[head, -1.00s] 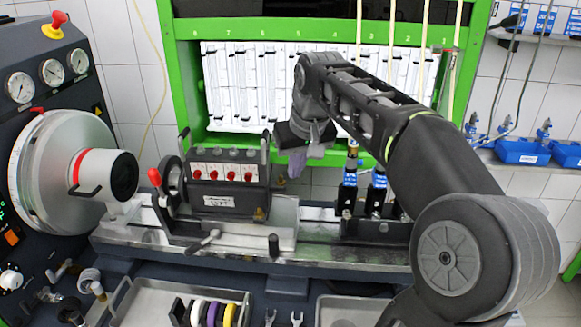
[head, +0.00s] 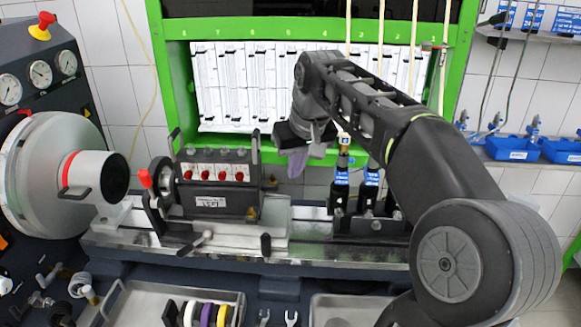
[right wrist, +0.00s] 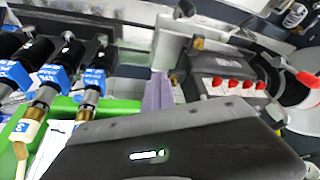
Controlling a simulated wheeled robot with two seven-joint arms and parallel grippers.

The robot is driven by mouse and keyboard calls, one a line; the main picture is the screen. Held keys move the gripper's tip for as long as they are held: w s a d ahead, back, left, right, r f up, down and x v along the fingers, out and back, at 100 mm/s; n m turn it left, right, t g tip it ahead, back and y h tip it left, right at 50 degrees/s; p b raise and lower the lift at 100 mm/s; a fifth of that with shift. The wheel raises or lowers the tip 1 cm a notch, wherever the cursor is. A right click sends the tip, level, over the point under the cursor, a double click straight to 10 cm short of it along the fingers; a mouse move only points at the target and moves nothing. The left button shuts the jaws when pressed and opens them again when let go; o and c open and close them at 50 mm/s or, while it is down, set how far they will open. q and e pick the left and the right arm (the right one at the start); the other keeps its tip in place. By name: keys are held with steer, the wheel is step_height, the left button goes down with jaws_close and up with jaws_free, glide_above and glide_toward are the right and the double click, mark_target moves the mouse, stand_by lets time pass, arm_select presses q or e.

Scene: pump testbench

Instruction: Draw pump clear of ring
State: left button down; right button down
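The pump (head: 212,208) is a dark block with several red knobs along its front and upright handles at both ends. It sits upright on the bench rail. The dark ring (head: 157,177) stands upright at its left end, beside a red-knobbed lever; how far the pump sits inside it is hidden. The pump also shows at the right in the right wrist view (right wrist: 215,92). My right gripper (head: 311,160) is right of and above the pump, apart from it, with greyish-purple fingers pointing down. The finger gap is unclear. My left gripper is out of view.
Black blue-labelled injectors (head: 340,190) stand on the rail right of the pump. A large grey drum (head: 40,160) is at the left. A tray (head: 130,300) with coloured rings is in front. The bare rail (head: 300,240) lies between pump and injectors.

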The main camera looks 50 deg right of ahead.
steer(key=shift+s+d, duration=0.25)
steer(key=shift+s, duration=0.3)
steer(key=shift+s+d, duration=0.2)
steer(key=shift+s, duration=0.35)
steer(key=shift+s, duration=0.1)
steer(key=shift+s+d+m+b, duration=0.2)
steer(key=shift+s+d+b, duration=0.15)
steer(key=shift+s, duration=0.5)
steer(key=shift+s+d+m+b, duration=0.2)
steer(key=shift+s+d, duration=0.15)
steer(key=shift+s, duration=0.5)
steer(key=c, duration=2.1)
jaws_free()
steer(key=shift+c, duration=0.2)
steer(key=o, duration=0.4)
steer(key=shift+o, duration=0.2)
